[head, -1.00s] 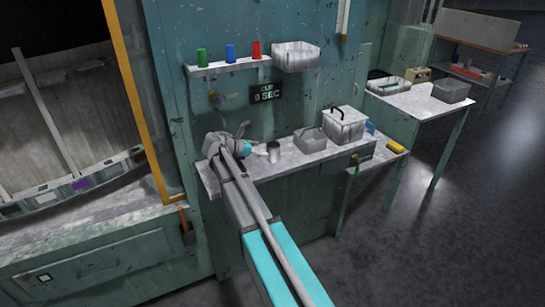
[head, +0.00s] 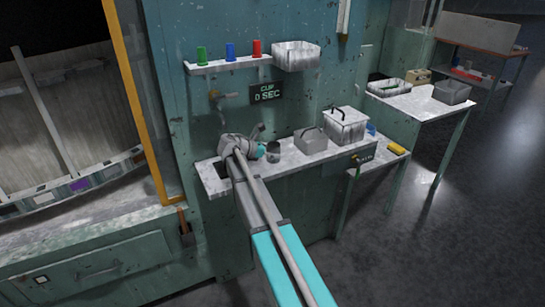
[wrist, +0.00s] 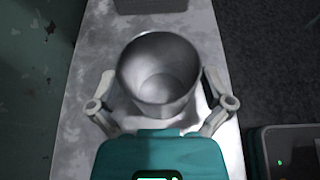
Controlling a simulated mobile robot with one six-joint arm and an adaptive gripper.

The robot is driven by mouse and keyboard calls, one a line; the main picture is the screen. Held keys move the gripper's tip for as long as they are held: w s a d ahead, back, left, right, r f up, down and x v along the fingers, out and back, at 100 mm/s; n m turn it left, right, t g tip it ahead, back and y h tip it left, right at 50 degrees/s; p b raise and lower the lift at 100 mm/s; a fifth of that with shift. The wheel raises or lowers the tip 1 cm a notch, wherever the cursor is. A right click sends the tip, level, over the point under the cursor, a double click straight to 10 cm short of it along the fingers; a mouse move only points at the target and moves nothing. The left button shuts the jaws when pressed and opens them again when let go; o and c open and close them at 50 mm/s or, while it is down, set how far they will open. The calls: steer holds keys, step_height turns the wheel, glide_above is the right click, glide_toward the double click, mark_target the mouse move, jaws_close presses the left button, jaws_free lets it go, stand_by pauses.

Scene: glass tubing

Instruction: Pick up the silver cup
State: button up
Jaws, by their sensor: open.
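The silver cup (head: 273,153) stands upright on the narrow metal shelf, just right of my gripper (head: 262,150) in the head view. In the wrist view I look down into the open mouth of the silver cup (wrist: 160,73), which looks empty. The two fingers of my gripper (wrist: 161,104) are spread open, one on each side of the cup. I cannot tell whether either finger touches it. The gripper's body hides the near part of the shelf in the wrist view.
The shelf (head: 213,180) also bears a grey box (head: 311,141) and a larger lidded box (head: 345,126) to the right. Green, blue and red cups stand on an upper shelf (head: 222,66) beside a wall bin (head: 297,57). A sign (head: 265,92) hangs on the wall behind.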

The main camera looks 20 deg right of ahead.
stand_by(0.5)
steer(key=c, duration=1)
steer(key=shift+r, duration=0.15)
steer(key=shift+c, duration=0.2)
